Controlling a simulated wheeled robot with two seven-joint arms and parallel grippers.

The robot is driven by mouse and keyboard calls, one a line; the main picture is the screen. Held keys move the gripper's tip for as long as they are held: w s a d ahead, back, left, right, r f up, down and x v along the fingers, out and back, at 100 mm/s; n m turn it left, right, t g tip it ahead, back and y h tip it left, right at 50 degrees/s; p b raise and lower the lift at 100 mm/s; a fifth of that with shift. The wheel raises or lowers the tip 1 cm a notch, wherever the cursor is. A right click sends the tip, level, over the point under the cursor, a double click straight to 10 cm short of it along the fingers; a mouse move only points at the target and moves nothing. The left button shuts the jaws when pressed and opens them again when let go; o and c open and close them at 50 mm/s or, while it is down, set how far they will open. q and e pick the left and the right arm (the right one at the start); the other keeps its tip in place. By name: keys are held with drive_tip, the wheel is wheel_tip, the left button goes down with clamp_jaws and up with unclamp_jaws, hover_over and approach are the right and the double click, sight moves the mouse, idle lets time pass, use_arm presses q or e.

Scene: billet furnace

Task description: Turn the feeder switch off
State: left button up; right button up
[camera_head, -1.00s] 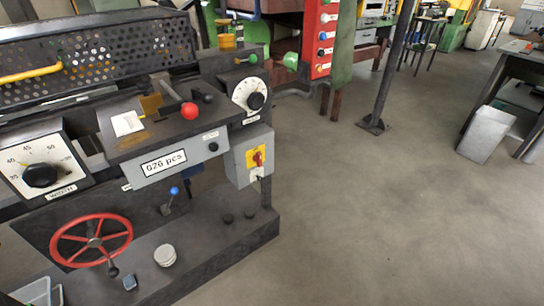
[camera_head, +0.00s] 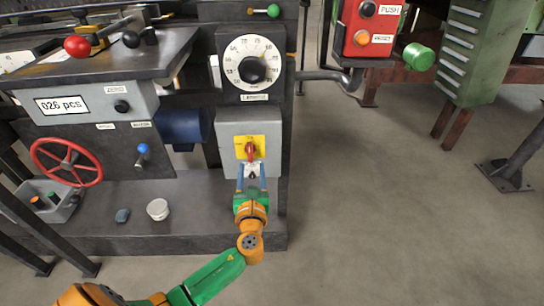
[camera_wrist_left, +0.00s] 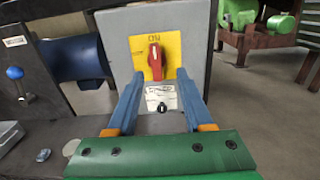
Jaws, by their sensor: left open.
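The feeder switch is most likely the red rotary handle (camera_head: 251,151) on a yellow plate (camera_head: 241,142), fixed to a grey box (camera_head: 228,128) on the machine's front. In the left wrist view the red handle (camera_wrist_left: 155,61) stands upright on its yellow plate (camera_wrist_left: 172,45). A small black knob (camera_wrist_left: 162,107) sits below it on a white label. My left gripper (camera_head: 252,170) is open and empty just below and in front of the switch. Its two blue fingers (camera_wrist_left: 160,88) flank the lower part of the plate, apart from the handle. My right gripper is not in view.
A large white dial (camera_head: 249,64) is above the box. A blue cylinder (camera_head: 183,126) is to its left, with a red handwheel (camera_head: 66,162) farther left. A red button panel (camera_head: 366,28) hangs at the upper right.

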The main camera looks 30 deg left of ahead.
sight(250, 153)
use_arm(q)
drive_tip(key=x, duration=0.3)
drive_tip(key=b+x, duration=0.1)
drive_tip(key=x, duration=0.2)
drive_tip(key=shift+s+a, duration=0.25)
drive_tip(key=shift+a, duration=0.1)
drive_tip(key=shift+w+a, duration=0.15)
drive_tip(key=shift+w, duration=0.3)
drive_tip(key=shift+s, duration=0.1)
drive_tip(key=shift+c, duration=0.2)
clamp_jaws()
